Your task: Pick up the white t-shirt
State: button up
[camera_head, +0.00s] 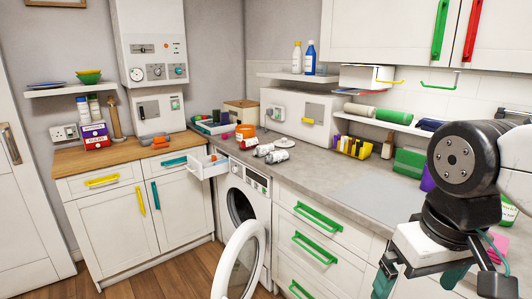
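I cannot make out a white t-shirt for certain in this view. The front-loading machine (257,207) under the counter has its round door (238,262) swung open, and its drum (240,207) looks dark, with the contents not readable. Small white and grey items (277,156) lie on the counter above it; I cannot tell what they are. My gripper (440,280) is at the lower right, in front of the right-hand counter and well apart from the machine. Its fingertips run to the bottom edge, so its opening is unclear.
A small white drawer (208,166) juts out left of the machine, near the corner. Green-handled drawers (315,248) stand right of it. The grey counter (335,180) holds bottles and boxes towards the back. Wooden floor (170,275) shows free at the lower left, beside the open door.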

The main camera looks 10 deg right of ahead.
aim_at(261, 151)
jog(key=u, duration=0.4)
jog(key=i, duration=0.5)
jog(key=u, duration=0.85)
jog(key=i, duration=1.3)
jog(key=z, duration=1)
jog(key=i, duration=0.45)
jog(key=z, duration=0.35)
